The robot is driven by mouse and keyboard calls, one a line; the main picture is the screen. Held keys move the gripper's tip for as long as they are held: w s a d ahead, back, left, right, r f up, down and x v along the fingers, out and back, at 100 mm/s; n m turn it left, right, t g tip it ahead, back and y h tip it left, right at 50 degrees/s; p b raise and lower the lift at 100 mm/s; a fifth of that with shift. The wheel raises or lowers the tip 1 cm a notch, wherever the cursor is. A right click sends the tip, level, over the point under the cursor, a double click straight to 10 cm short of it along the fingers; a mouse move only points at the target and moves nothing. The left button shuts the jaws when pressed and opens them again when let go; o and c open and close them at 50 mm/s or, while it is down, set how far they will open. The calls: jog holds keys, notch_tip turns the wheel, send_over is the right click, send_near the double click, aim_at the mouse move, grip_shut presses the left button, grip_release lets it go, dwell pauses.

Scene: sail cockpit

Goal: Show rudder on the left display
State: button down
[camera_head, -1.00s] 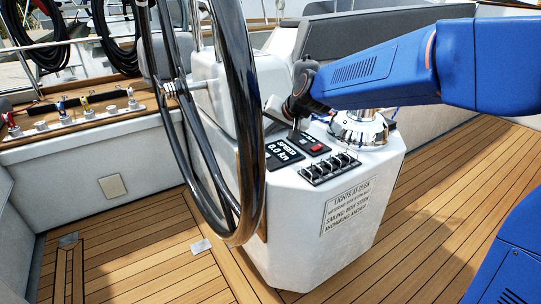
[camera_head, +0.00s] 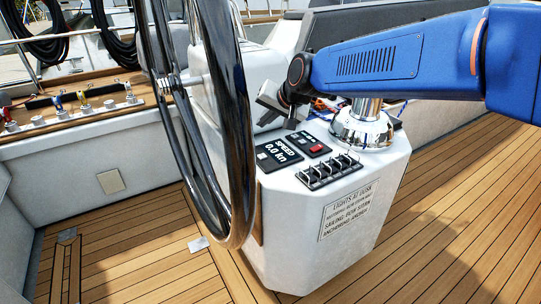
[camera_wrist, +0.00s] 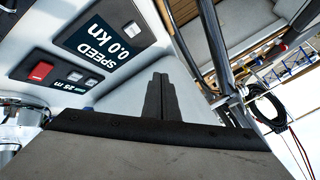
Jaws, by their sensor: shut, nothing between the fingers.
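The left display (camera_head: 281,151) is a dark panel on the sloping face of the white pedestal and reads "SPEED 0.0 kn". In the wrist view the same display (camera_wrist: 105,38) appears upside down, with a pale square button (camera_wrist: 132,30) at its edge. My gripper (camera_head: 292,123) is over the pedestal top, behind the displays, and partly hidden by my wrist. In the wrist view my gripper's dark fingers (camera_wrist: 160,77) are together and empty, apart from the display and its button in the picture.
A second dark panel (camera_head: 310,145) with a red switch (camera_head: 316,148) sits right of the left display. A row of toggle switches (camera_head: 329,170) lies in front. The black steering wheel (camera_head: 238,130) stands close on the left. A chrome binnacle base (camera_head: 362,128) stands right.

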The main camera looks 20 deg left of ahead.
send_over(264, 159)
jog(key=shift+f, duration=4.45)
jog(key=shift+f, duration=0.15)
jog(key=shift+f, duration=0.25)
jog(key=shift+f, duration=0.45)
jog(key=shift+r, duration=0.9)
jog(key=shift+r, duration=0.1)
jog(key=shift+r, duration=2.4)
